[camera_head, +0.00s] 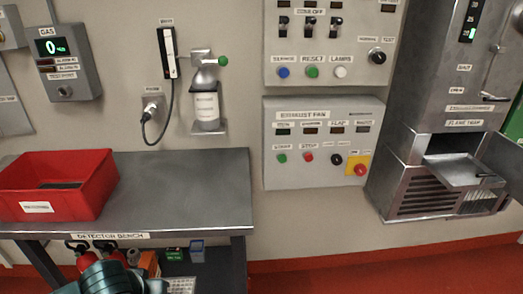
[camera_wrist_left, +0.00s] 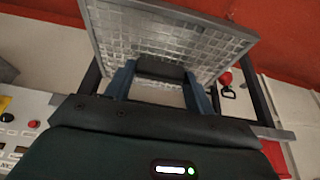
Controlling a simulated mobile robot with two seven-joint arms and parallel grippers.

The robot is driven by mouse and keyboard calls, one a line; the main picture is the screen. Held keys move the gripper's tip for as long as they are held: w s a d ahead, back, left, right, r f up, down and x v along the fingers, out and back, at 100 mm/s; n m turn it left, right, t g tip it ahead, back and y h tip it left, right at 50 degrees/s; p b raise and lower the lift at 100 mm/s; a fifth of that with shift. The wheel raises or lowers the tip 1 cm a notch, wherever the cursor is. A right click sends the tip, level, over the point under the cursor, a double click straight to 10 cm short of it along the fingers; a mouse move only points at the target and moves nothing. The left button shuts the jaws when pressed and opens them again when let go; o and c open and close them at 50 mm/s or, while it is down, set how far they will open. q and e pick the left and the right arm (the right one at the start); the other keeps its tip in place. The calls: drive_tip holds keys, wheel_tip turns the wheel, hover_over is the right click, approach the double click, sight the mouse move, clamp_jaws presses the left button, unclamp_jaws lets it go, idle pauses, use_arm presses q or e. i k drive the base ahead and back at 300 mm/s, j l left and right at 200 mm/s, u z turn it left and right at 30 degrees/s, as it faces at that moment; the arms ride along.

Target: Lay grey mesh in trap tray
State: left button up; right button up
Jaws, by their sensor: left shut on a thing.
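The grey mesh (camera_wrist_left: 165,40), a square wire grid in a metal frame, fills the top of the left wrist view. My left gripper (camera_wrist_left: 160,80) is shut on it at its near edge, with a dark piece between the two fingers. The trap tray (camera_head: 468,172) is a pulled-out metal tray in the opening of the flame trap cabinet (camera_head: 412,150), at the right of the head view. The mesh does not show in the head view; only part of my arm shows there, at the bottom left. My right gripper is not in view.
A red bin (camera_head: 90,200) with a dark item inside stands on the detector bench (camera_head: 190,190) at left. An open door (camera_head: 505,165) stands right of the tray. Control panels (camera_head: 325,145) and a wall bottle (camera_head: 206,108) line the wall. The red floor (camera_head: 330,278) before the cabinet looks clear.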

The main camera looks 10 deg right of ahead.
sight(460, 172)
drive_tip(key=l+z, duration=0.15)
drive_tip(key=l, duration=0.3)
drive_tip(key=l+z, duration=0.15)
drive_tip(key=l, duration=0.25)
drive_tip(key=i+l+z, duration=0.15)
drive_tip(key=l, duration=0.3)
drive_tip(key=l+z, duration=0.15)
drive_tip(key=l, duration=0.25)
drive_tip(key=i+l+z, duration=0.15)
drive_tip(key=l, duration=0.25)
drive_tip(key=i+l+z, duration=0.15)
drive_tip(key=l, duration=0.25)
